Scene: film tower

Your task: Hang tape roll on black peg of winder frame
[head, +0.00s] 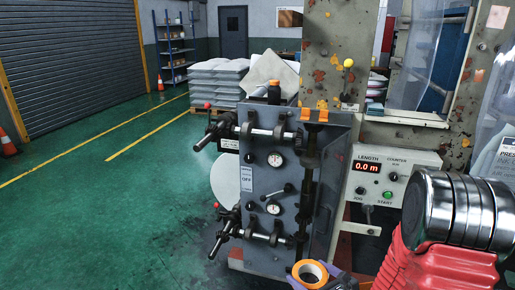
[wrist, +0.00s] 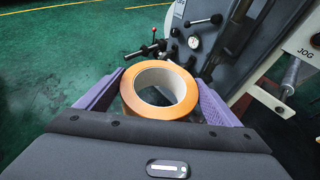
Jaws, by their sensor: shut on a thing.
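The orange tape roll (head: 297,269) shows at the bottom edge of the head view. In the wrist view the tape roll (wrist: 158,112) sits tilted between the purple fingers of my gripper (wrist: 160,84), its open white core facing up toward the camera. My gripper is shut on the roll's outer sides. The grey winder frame (head: 262,170) stands just beyond the roll. Dark rods with black ends stick out at its left, an upper one (head: 214,131) and a lower one (head: 225,236). I cannot tell which is the black peg. The roll is apart from both.
A counter box (head: 392,178) reading 0.0 m is at the frame's right. A red ribbed part with silver rings (head: 460,208) fills the lower right. Stacked white sacks (head: 218,75) stand behind. The green floor (head: 110,210) at left is open.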

